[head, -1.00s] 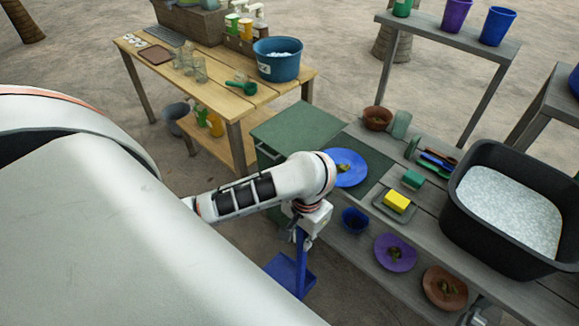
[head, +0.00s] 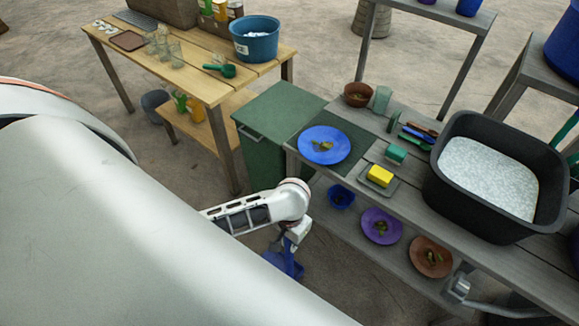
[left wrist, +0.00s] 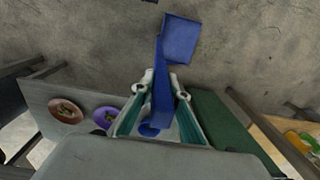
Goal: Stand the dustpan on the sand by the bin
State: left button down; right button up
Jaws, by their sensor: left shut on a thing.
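The blue dustpan (head: 285,264) hangs from my left gripper (head: 294,237) above the sand, in front of the shelf's left end. My left gripper is shut on its long upright handle. In the left wrist view, the handle (left wrist: 162,95) runs between the fingers (left wrist: 161,84) and the pan (left wrist: 180,40) shows beyond them against the sand. The green bin (head: 278,120) stands on the sand between the wooden table and the grey bench, behind the dustpan and apart from it. Its green side also shows in the left wrist view (left wrist: 225,122).
The grey bench (head: 345,180) carries a blue plate (head: 324,145), a yellow sponge (head: 380,175) and a black tub (head: 455,210). Its lower shelf holds purple (head: 381,226) and brown (head: 431,257) plates. The wooden table (head: 205,85) stands left. Bare sand (head: 215,190) lies before the bin.

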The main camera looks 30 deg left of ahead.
pick_arm(q)
jog(key=shift+f, duration=1.45)
jog(key=c, duration=2)
grip_release()
jog(key=shift+f, duration=0.1)
notch_tip(320, 180, up, 12)
jog(key=shift+d+r, duration=0.1)
jog(key=shift+d, duration=0.05)
